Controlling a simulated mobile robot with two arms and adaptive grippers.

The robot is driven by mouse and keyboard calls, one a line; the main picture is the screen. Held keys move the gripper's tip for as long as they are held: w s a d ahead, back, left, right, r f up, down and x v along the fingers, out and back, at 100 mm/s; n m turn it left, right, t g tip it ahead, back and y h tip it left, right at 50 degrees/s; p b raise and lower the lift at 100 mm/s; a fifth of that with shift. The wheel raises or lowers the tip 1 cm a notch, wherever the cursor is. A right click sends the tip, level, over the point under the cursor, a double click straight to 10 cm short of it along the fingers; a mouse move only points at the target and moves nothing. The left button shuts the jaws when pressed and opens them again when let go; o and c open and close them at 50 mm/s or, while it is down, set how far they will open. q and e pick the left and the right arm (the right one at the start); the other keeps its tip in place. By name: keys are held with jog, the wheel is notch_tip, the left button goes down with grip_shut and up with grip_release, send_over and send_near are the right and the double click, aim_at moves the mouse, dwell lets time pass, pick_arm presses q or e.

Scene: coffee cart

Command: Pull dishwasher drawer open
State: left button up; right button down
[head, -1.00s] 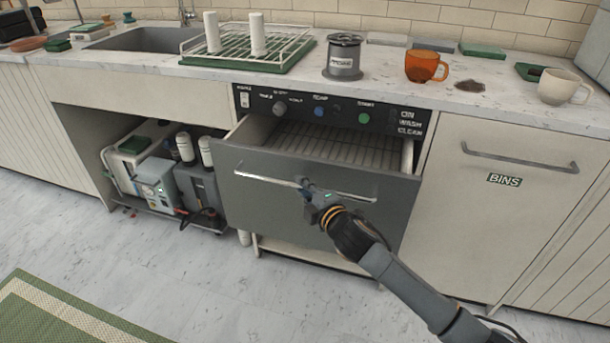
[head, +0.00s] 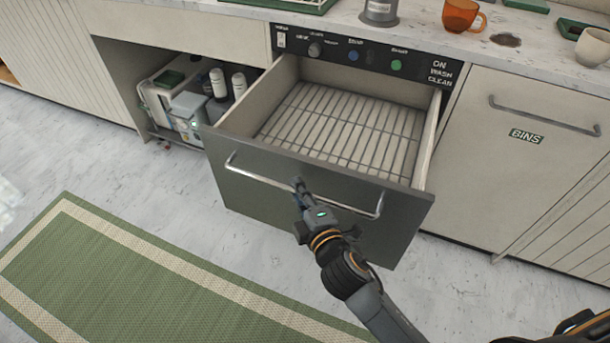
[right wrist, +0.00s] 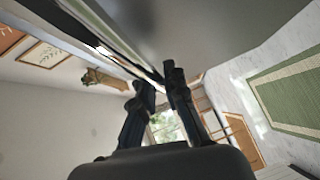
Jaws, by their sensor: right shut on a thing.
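The dishwasher drawer (head: 270,192) has a dark grey front and stands well out from the cabinet. Its inside shows an empty wire rack (head: 340,130). A silver bar handle (head: 255,176) runs across the front. In the right wrist view the two dark fingers (right wrist: 160,88) meet at the bar close to the grey drawer front (right wrist: 200,30). My left gripper is not in view.
A control panel (head: 370,55) with knobs sits above the drawer. To its right is the bins door (head: 535,130) with its own handle. An orange mug (head: 462,15) stands on the counter. A green mat (head: 130,270) lies on the floor in front.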

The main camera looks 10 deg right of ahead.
jog(key=shift+s+a, duration=0.15)
jog(key=c, duration=1.4)
grip_release()
jog(key=shift+o, duration=0.2)
jog(key=v, duration=1.2)
jog(key=shift+f, duration=0.1)
